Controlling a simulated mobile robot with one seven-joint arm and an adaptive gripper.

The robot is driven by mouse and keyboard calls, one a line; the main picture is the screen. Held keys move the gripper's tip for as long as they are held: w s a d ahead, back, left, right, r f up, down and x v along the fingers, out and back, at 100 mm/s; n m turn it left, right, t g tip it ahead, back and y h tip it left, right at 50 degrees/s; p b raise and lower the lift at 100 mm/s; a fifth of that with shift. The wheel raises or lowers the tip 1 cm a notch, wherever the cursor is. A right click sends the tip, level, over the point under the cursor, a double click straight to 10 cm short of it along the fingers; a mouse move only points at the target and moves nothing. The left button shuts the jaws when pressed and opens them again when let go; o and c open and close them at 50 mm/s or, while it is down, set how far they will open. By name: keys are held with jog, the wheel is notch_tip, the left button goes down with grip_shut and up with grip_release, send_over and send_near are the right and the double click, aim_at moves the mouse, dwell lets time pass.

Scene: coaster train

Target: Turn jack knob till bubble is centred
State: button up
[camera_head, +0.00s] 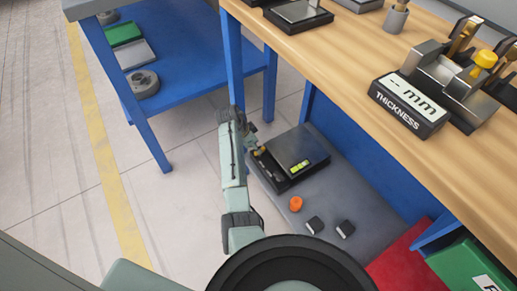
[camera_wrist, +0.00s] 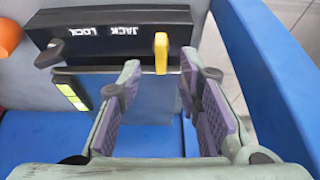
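The levelling device (camera_head: 290,158) is a dark box with a grey plate on the low grey shelf; it also shows in the wrist view (camera_wrist: 120,22). Its front carries upside-down labels LOCK and JACK. The yellow jack knob (camera_wrist: 161,53) is beside JACK, and a black lock knob (camera_wrist: 48,54) is beside LOCK. A yellow-green vial (camera_wrist: 72,91) is on the plate, also visible in the head view (camera_head: 300,167); its bubble is too small to make out. My gripper (camera_wrist: 160,68) is open, its purple-padded fingers either side of the yellow knob's line, seemingly short of it. In the head view my gripper (camera_head: 254,142) is at the device's left edge.
On the shelf are an orange piece (camera_head: 296,204) and two small dark blocks (camera_head: 315,225) (camera_head: 346,229). A blue bench leg (camera_head: 233,70) stands close behind my gripper. The wooden benchtop (camera_head: 350,65) overhangs on the right, with a thickness gauge (camera_head: 410,108). The floor at left is clear.

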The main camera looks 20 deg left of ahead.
jog(key=shift+x, duration=2.2)
jog(key=shift+c, duration=0.2)
grip_shut()
